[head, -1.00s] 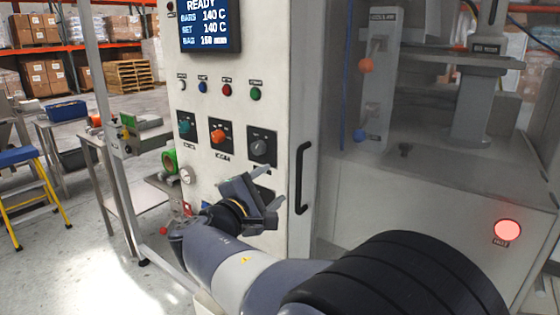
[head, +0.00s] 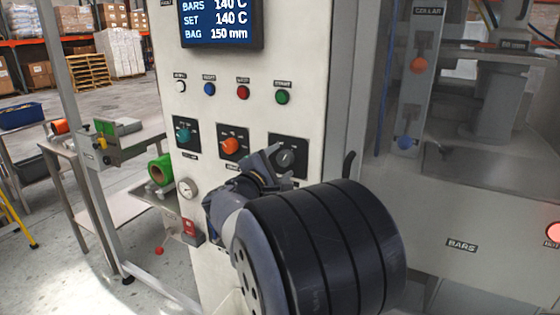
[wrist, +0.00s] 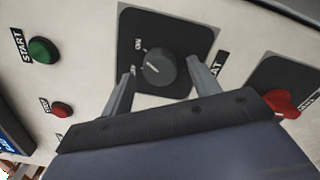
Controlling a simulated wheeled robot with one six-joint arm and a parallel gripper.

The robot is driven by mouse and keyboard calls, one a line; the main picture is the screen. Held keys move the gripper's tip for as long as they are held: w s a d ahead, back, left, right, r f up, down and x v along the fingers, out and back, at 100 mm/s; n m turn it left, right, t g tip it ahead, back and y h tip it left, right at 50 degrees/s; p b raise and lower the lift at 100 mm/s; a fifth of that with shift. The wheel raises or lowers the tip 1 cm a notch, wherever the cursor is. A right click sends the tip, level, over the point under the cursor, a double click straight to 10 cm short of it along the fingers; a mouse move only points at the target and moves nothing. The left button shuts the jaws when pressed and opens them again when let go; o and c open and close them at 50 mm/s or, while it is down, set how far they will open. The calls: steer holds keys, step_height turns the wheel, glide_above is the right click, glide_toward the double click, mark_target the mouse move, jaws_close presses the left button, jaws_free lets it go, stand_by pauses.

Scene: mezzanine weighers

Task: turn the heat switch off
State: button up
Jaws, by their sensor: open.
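The heat switch is a round grey knob on a black square plate (head: 300,143), high on the white control panel. The knob (wrist: 160,70) shows plainly in the wrist view, with a pale pointer line and an ON mark beside it. Its label is partly hidden by a finger. My gripper (wrist: 160,72) is open, with one finger on each side of the knob and the knob between the tips in the picture. Whether the fingers touch it I cannot tell. In the head view my gripper (head: 270,165) covers part of the plate.
An orange knob (head: 231,146) and a teal knob (head: 184,135) sit left of it. A green button (head: 282,97) and a red button (head: 243,92) are above. A red switch (wrist: 283,102) lies right in the wrist view. A black handle (head: 348,163) stands close by on the right.

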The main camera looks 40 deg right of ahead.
steer(key=shift+w+d, duration=0.15)
steer(key=shift+d, duration=0.2)
steer(key=shift+c, duration=0.2)
steer(key=c, duration=0.9)
